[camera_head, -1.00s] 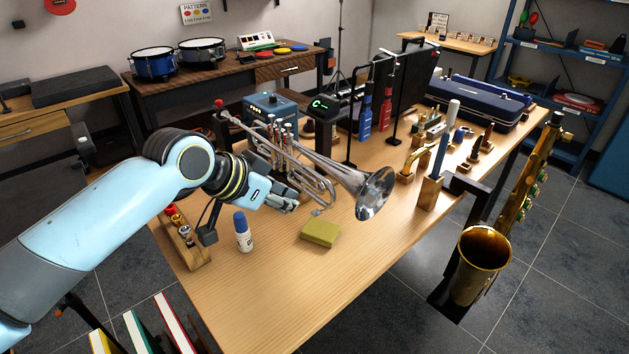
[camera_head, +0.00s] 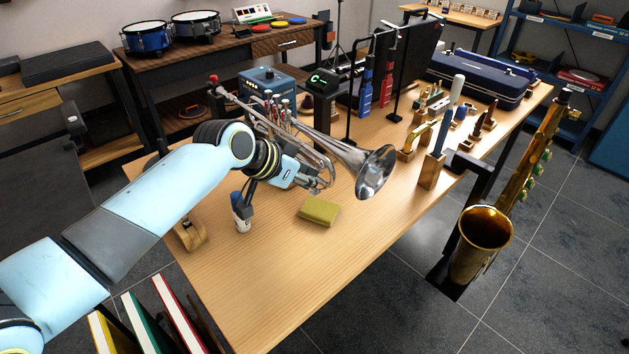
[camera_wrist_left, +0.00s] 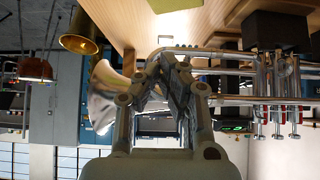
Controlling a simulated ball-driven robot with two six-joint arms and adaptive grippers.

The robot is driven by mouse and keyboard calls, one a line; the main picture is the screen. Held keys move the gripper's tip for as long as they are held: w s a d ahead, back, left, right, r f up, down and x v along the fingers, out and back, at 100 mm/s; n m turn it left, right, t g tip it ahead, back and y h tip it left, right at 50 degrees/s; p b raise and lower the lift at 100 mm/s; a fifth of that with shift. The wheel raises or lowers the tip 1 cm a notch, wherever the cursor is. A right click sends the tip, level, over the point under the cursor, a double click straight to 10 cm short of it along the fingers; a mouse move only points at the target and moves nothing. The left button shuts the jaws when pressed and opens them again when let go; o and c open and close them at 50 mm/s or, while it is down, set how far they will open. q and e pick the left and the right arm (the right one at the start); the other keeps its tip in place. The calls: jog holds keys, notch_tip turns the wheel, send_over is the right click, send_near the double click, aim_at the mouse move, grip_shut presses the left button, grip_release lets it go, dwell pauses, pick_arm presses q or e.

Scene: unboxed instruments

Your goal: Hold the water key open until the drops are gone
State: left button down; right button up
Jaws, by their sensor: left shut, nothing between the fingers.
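A silver trumpet lies above the table, its bell (camera_head: 376,172) pointing toward the front right and its valves toward the back left. My left gripper (camera_head: 318,183) is shut and empty, at the near side of the trumpet's tubing close behind the bell. In the left wrist view, the closed fingertips (camera_wrist_left: 167,56) overlap the tubes (camera_wrist_left: 228,54), and the bell (camera_wrist_left: 103,95) is left of them. I cannot tell whether they touch. I cannot pick out the water key or any drops; the fingers cover part of the tubing. My right gripper is not in view.
A yellow-green folded cloth or sponge (camera_head: 319,211) lies below the gripper. A wooden block with a blue stick (camera_head: 434,167) stands right of the bell. The front tabletop is clear.

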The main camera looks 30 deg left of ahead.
aim_at(320, 191)
pick_arm(q)
jog(key=shift+x, duration=0.9)
jog(key=shift+w+d+f, duration=0.1)
jog(key=shift+w+f, duration=0.05)
jog(key=shift+f, duration=0.05)
jog(key=f+b, duration=0.1)
jog(key=f+t+b, duration=0.1)
jog(key=b, duration=0.1)
jog(key=shift+s, duration=0.2)
jog(key=shift+r+p, duration=0.3)
jog(key=shift+r, duration=0.25)
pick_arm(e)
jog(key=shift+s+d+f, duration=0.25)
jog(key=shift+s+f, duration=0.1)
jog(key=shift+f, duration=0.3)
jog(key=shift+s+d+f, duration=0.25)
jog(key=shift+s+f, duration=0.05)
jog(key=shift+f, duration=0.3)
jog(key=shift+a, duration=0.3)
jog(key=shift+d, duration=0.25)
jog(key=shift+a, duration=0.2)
